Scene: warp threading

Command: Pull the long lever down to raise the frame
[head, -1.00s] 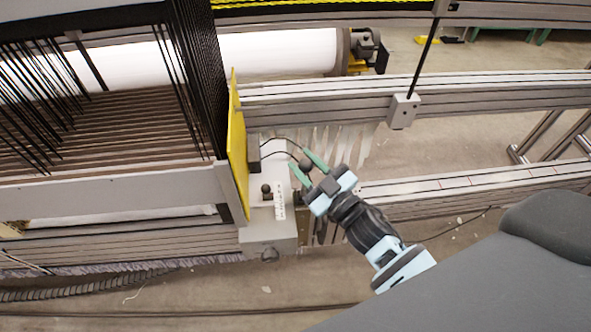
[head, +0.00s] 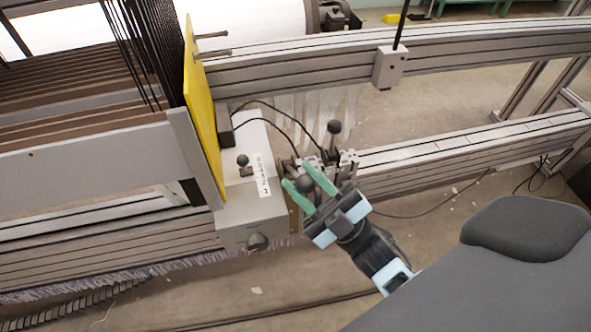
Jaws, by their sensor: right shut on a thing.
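The long lever ends in a dark ball knob (head: 305,183), which sits between the green fingers of my right gripper (head: 309,187). The gripper is shut on it, low in front of the machine's side. The fingers and wrist hide most of the lever's rod. The frame (head: 150,45) with its dark vertical wires stands at upper left, cut off by the top of the picture, behind a yellow side plate (head: 203,110). My left gripper is not in view.
A second ball-topped lever (head: 334,128) stands upright just behind my right gripper. A grey box (head: 250,220) with a short knob (head: 242,160) is to the left, and black cables arch behind it. Metal rails (head: 470,140) run to the right.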

